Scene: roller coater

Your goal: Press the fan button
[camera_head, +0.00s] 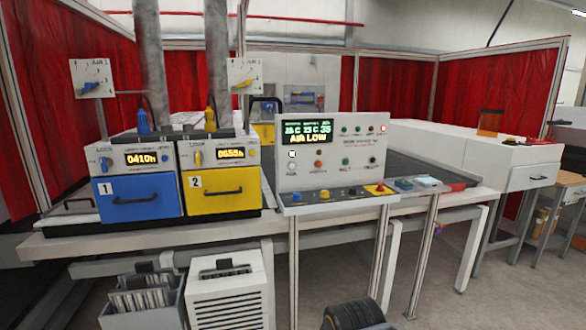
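The white control panel (330,182) stands upright at the middle of the bench. Its lit screen (308,131) reads "AIR LOW" in yellow under a line of green text. A row of small buttons runs below the screen, with a whitish one (292,167) at the left, then a red one (318,165) and green ones to the right. A small white square light (292,154) glows above the whitish button. The button labels are too small to read surely, so I cannot tell which is the fan button. No gripper fingers are in view.
A blue-fronted unit (138,195) and a yellow-fronted unit (222,190) stand left of the panel. A sloped ledge (300,208) below it carries several knobs and a red button on yellow (378,188). A white slatted box (230,295) stands under the bench. Floor is clear at lower right.

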